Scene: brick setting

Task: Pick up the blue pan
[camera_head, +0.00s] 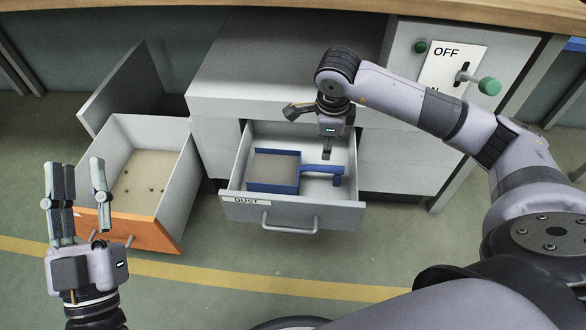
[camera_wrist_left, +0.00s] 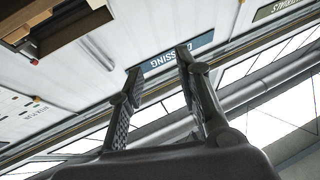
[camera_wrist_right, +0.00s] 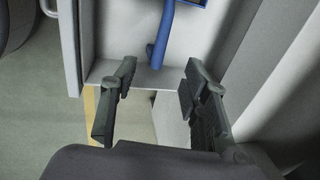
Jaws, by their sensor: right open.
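The blue pan (camera_head: 298,173) lies in the open drawer marked DUST, its tray on the left and its handle pointing right. My right gripper (camera_head: 312,134) is over the right part of the drawer, open and empty, above the handle side. In the right wrist view, the pan's blue handle (camera_wrist_right: 160,45) shows beyond and between the open fingers of my right gripper (camera_wrist_right: 160,68); I cannot tell the exact height gap. My left gripper (camera_head: 77,164) is open and empty, raised at the left, away from the pan; its spread fingers also show in the left wrist view (camera_wrist_left: 159,60).
The drawer (camera_head: 240,210) has grey walls around the pan and a front handle (camera_head: 290,228). An orange-fronted open drawer (camera_head: 135,226) stands to the left, near my left gripper. A cabinet panel with an OFF sign (camera_head: 447,65) and green-knobbed lever (camera_head: 488,86) is behind my right arm.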

